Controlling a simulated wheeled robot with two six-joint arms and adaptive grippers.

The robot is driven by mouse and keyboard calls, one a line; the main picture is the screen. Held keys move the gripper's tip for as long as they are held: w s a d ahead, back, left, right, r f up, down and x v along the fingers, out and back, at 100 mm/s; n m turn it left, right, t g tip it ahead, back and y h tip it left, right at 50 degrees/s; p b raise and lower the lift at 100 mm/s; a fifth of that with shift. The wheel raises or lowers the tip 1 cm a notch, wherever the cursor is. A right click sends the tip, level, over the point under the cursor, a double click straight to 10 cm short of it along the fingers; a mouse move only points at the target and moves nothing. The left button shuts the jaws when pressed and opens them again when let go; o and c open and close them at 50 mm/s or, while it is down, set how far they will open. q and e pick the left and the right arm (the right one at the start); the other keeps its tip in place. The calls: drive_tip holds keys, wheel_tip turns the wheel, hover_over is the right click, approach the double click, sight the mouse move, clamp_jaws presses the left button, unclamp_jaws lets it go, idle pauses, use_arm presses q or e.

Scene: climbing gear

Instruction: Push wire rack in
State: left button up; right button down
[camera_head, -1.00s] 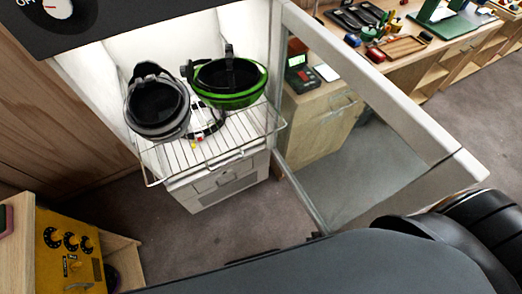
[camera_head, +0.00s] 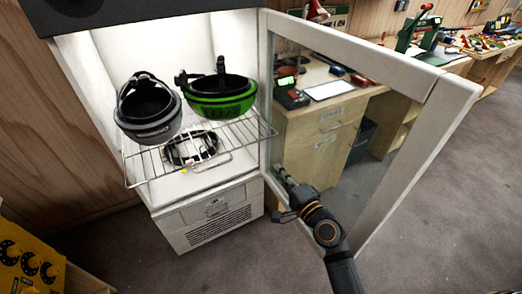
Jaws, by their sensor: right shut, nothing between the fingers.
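The wire rack (camera_head: 237,139) sticks out of the front of the lit white cabinet (camera_head: 205,193). A grey helmet (camera_head: 148,128) and a green helmet (camera_head: 220,105) rest upside down on it, towards the back. My right gripper (camera_head: 282,172) is shut and empty. It is to the right of the rack's front right corner and a little lower in the picture, in front of the open door (camera_head: 404,163) near its hinge side. It looks apart from the rack. My left gripper is not in view.
The glass door stands wide open on the right and bounds the room beside the rack. A dark ring-shaped item (camera_head: 191,148) shows through the wires, seemingly below them. A yellow panel (camera_head: 26,262) is at lower left. Carpet (camera_head: 225,266) in front is clear.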

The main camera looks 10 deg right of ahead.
sight(256, 142)
drive_tip(key=p+x, duration=0.1)
drive_tip(key=x, duration=1.1)
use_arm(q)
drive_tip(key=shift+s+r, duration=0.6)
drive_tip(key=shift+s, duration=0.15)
use_arm(e)
drive_tip(key=shift+w, duration=0.1)
